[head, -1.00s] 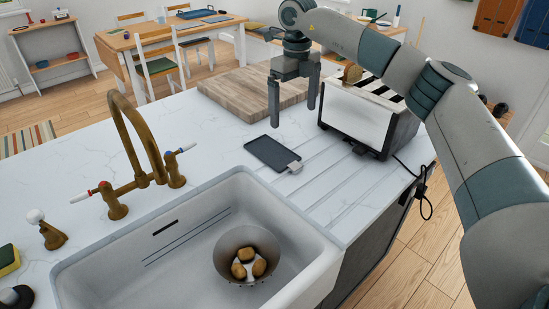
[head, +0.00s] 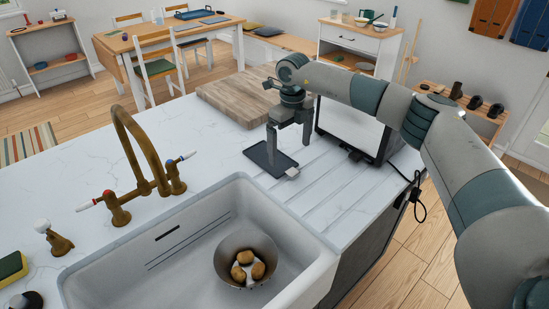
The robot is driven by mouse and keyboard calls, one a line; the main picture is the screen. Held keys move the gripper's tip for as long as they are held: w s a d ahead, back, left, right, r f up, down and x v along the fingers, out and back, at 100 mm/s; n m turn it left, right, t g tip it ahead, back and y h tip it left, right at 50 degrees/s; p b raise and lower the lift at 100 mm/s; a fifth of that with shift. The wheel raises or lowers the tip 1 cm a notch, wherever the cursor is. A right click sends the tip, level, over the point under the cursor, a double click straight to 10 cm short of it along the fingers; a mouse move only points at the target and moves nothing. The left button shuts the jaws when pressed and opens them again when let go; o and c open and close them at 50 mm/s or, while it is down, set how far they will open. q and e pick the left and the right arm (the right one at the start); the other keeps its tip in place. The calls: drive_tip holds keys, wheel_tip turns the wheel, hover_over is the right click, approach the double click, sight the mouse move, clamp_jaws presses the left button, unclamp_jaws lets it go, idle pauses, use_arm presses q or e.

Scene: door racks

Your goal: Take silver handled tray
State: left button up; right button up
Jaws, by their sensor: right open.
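The tray (head: 258,154) is a small, flat, dark panel lying on the white counter, with a short silver handle (head: 292,172) at its near right end. My right gripper (head: 288,152) points down over the tray's right part, close above it. Its two fingers are apart with nothing seen between them. One finger hides part of the tray; I cannot tell whether it touches it. My left gripper is not in view.
A wooden board (head: 228,96) lies behind. The sink (head: 185,225) in front holds a bowl (head: 231,264) with several brown items. Counter left of the tray is clear.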

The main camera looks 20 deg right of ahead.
sight(288, 170)
drive_tip(key=shift+f, duration=1.05)
drive_tip(key=shift+w+a+f+p, duration=0.1)
drive_tip(key=shift+f+p, duration=0.55)
drive_tip(key=shift+p, duration=0.4)
wheel_tip(288, 170, down, 3)
drive_tip(key=shift+w+p, duration=0.1)
drive_tip(key=shift+p, duration=0.7)
drive_tip(key=shift+f, duration=0.45)
